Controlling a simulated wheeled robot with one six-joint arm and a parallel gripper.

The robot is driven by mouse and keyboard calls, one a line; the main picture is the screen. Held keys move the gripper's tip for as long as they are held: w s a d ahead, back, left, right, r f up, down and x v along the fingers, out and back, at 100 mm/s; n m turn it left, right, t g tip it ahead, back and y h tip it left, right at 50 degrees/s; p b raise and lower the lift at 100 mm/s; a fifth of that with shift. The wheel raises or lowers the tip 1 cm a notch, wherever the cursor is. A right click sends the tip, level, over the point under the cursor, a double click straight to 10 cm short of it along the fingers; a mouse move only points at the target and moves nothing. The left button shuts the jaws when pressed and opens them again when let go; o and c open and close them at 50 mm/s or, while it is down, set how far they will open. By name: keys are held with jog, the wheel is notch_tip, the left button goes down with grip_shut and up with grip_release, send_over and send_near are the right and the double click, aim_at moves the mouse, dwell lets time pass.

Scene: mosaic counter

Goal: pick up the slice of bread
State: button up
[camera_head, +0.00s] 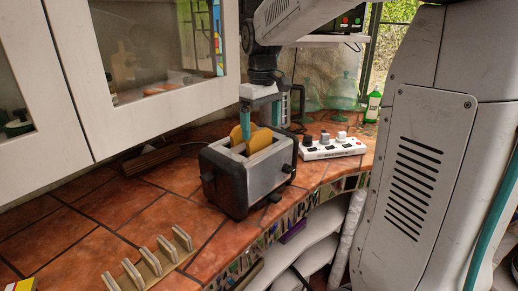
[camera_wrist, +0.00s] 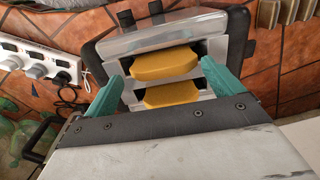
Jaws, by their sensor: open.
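Two yellow-brown slices of bread stick up from the slots of a silver and black toaster (camera_head: 268,173) on the tiled counter. In the head view, one slice (camera_head: 260,141) is at the right and the other (camera_head: 236,134) is partly behind a teal finger. My gripper (camera_head: 262,117) points down just above the toaster. In the wrist view, my gripper (camera_wrist: 166,72) is open, with one teal finger beyond each end of the upper slice (camera_wrist: 165,63). The lower slice (camera_wrist: 172,95) is partly hidden by the gripper body. I cannot tell whether the fingers touch bread or toaster.
A white power strip (camera_head: 332,147) with plugs lies right of the toaster. A wooden rack (camera_head: 150,265) is at the front left. White cabinets (camera_head: 150,120) overhang the counter.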

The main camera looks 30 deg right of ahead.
aim_at(259, 145)
jog(key=f, duration=0.7)
jog(key=shift+w+a, duration=0.15)
jog(key=shift+a, duration=0.1)
jog(key=c, duration=0.3)
jog(key=shift+r, duration=0.1)
